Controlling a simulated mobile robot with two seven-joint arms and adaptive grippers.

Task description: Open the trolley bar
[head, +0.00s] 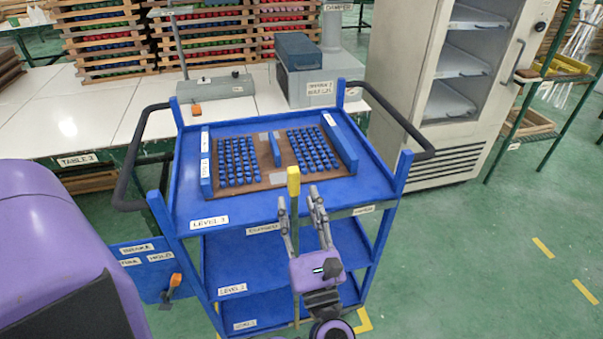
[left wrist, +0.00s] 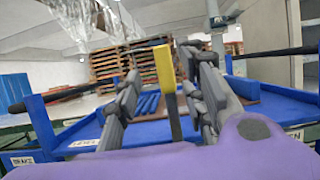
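The blue trolley (head: 240,212) stands in front of me. Its bar (head: 294,182) is an upright wooden stick with a yellow top, at the trolley's front side. It stands between the front labels CLOSED (head: 262,229) and OPEN (head: 363,210), nearer CLOSED. My left gripper (head: 298,196) is open at the bar, with one finger on each side of its upper part. In the left wrist view the bar (left wrist: 166,85) shows between the spread fingers (left wrist: 160,82), with gaps on both sides. The gripper body hides part of the trolley's lower shelves. My right gripper is not in view.
A board with several blue pieces (head: 275,180) lies on the top level. A brake panel (head: 148,262) with an orange-tipped lever (head: 174,284) is at the trolley's left. A white table (head: 85,105) stands behind, a grey cabinet (head: 400,60) behind right. Green floor at right is clear.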

